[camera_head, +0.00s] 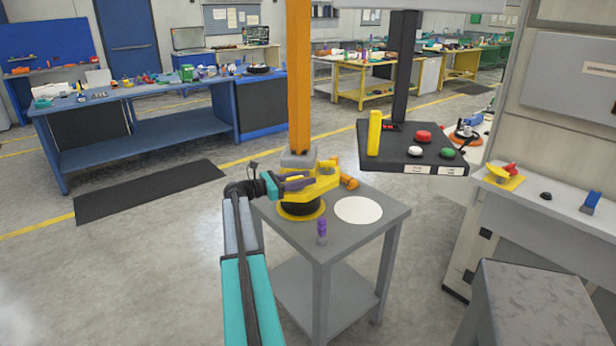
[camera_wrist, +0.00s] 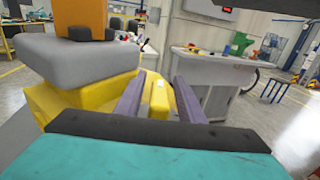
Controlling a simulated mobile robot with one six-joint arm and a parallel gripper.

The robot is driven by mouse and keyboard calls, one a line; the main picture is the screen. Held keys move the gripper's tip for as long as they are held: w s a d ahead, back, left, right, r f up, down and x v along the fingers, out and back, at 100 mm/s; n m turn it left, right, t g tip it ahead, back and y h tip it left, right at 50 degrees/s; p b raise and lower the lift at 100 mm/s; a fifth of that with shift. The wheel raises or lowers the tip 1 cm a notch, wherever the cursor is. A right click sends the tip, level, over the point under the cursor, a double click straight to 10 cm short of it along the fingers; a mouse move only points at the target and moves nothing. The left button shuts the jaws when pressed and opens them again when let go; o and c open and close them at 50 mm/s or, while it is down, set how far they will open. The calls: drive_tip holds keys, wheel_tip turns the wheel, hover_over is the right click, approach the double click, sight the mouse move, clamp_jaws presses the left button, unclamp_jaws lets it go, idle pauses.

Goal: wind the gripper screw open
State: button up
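A yellow clamp-like tool (camera_head: 318,185) sits at the foot of an orange column (camera_head: 299,80), under a grey block (camera_head: 298,158). An orange knob-like part (camera_head: 349,182) shows at its right end. I cannot tell which part is the screw. My gripper (camera_head: 300,183), teal with purple fingers, reaches in at the tool's left side. In the wrist view its fingers (camera_wrist: 159,78) stand apart, with a yellow bar (camera_wrist: 157,97) bearing a small white label between or beyond them. Contact with the bar cannot be told. The grey block also shows there (camera_wrist: 75,68).
A grey stand (camera_head: 372,222) carries the tool, a white disc (camera_head: 358,210) and a small purple object (camera_head: 322,231). A dark panel with coloured buttons (camera_head: 412,150) hangs on the right. A grey block-shaped table (camera_head: 530,290) stands front right.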

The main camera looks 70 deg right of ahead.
drive_tip(key=shift+s+d, duration=0.45)
drive_tip(key=shift+s, duration=0.05)
clamp_jaws()
